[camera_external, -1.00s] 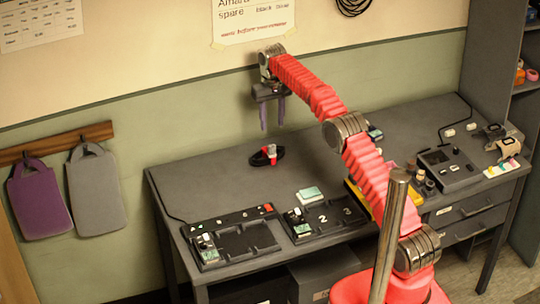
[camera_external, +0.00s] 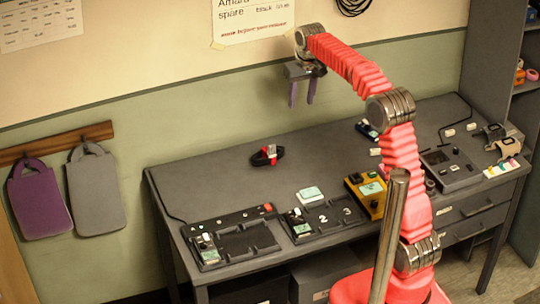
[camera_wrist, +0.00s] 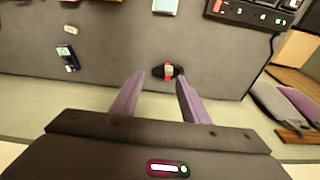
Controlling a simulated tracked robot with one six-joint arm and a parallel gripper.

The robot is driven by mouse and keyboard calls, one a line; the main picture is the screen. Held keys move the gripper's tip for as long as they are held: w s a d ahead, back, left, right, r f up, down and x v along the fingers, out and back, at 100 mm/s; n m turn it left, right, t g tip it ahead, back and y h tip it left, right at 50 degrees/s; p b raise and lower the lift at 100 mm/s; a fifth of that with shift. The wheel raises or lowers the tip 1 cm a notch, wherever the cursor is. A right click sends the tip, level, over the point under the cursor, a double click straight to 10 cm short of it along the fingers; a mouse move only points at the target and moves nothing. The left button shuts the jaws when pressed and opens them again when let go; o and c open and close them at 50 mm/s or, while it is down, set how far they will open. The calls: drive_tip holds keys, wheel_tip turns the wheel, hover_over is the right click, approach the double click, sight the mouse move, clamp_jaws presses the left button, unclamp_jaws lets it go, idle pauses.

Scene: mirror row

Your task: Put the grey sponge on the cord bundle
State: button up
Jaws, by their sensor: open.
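The cord bundle (camera_external: 279,153) is a black coil with a red and white band, lying flat on the back left of the grey desk. It also shows in the wrist view (camera_wrist: 177,70), beyond the fingertips. A pale block with a greenish edge (camera_external: 310,194) lies at the back of a numbered black tray; I cannot tell whether it is the grey sponge. Its near part shows at the top of the wrist view (camera_wrist: 165,6). My gripper (camera_external: 302,100) is open and empty, raised above the desk's back edge, to the right of the bundle. Its purple fingers (camera_wrist: 160,80) point down.
The numbered tray (camera_external: 340,224), a black panel with a red button (camera_external: 238,243) and a yellow device (camera_external: 378,204) line the desk's front. A dark phone-like device (camera_wrist: 67,57) and a small pale block (camera_wrist: 71,28) lie right of the bundle externally. Desk around the bundle is clear.

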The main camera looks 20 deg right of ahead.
drive_tip(key=s+d+r+t, duration=0.1)
drive_tip(key=s+d, duration=0.1)
drive_tip(key=s, duration=0.7)
drive_tip(key=s+d+r+t, duration=0.1)
drive_tip(key=s+d+r, duration=0.1)
drive_tip(key=s, duration=0.8)
drive_tip(key=s+d+f, duration=0.1)
drive_tip(key=s+f, duration=0.3)
drive_tip(key=s, duration=0.4)
drive_tip(key=s+d+f+t, duration=0.1)
drive_tip(key=s+f, duration=0.4)
drive_tip(key=s, duration=0.3)
drive_tip(key=shift+s+f+t, duration=0.15)
drive_tip(key=shift+t, duration=0.15)
drive_tip(key=shift+o, duration=0.4)
drive_tip(key=w+a+f+t+y, duration=0.15)
drive_tip(key=w+a, duration=0.25)
drive_tip(key=w, duration=0.7)
drive_tip(key=w+a+f+t, duration=0.2)
drive_tip(key=w+a+f, duration=0.1)
drive_tip(key=w, duration=0.7)
drive_tip(key=w+a+f+t+h, duration=0.1)
drive_tip(key=w+a+f+t, duration=0.1)
drive_tip(key=w+f, duration=0.3)
drive_tip(key=w+a+f+t, duration=0.2)
drive_tip(key=w+f, duration=0.4)
drive_tip(key=w, duration=0.2)
drive_tip(key=shift+w+h, duration=0.3)
drive_tip(key=shift+h, duration=0.05)
